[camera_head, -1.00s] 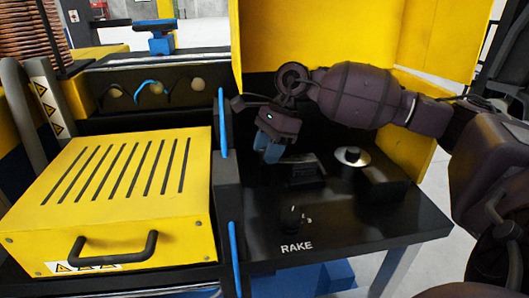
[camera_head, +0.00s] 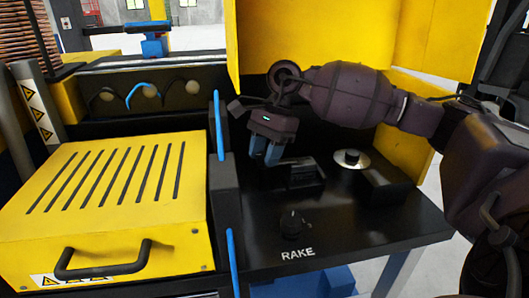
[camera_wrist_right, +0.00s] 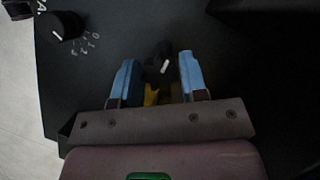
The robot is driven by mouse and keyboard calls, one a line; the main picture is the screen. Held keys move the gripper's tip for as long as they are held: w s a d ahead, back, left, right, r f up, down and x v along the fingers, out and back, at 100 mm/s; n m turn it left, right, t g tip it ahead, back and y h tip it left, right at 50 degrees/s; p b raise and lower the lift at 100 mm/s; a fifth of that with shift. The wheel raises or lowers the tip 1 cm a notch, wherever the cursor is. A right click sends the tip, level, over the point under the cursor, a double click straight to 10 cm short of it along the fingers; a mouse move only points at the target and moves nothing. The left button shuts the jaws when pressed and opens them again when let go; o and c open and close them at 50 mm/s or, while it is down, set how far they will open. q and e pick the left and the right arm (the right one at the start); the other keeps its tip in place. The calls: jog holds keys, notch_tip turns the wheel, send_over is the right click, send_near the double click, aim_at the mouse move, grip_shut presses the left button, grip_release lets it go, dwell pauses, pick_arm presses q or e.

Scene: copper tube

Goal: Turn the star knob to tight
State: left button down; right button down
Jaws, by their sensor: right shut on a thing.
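My right gripper (camera_head: 266,152) reaches down with blue fingers onto the black panel, behind a low black block. In the right wrist view the gripper (camera_wrist_right: 157,75) has its two blue fingers on either side of a dark knob (camera_wrist_right: 161,60) with a white mark, and is shut on it. This appears to be the star knob; its star shape cannot be made out, and in the head view it is hidden by the fingers and block. My left gripper is not in view.
A black dial (camera_head: 293,223) sits above the RAKE label; it also shows in the wrist view (camera_wrist_right: 62,25) with numerals. A silver disc with a black knob (camera_head: 351,159) lies right of the gripper. A yellow vented box (camera_head: 110,190) stands left, and a yellow guard (camera_head: 340,35) rises behind.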

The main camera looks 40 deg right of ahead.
jog(key=c, duration=0.7)
grip_release()
jog(key=shift+o, duration=0.2)
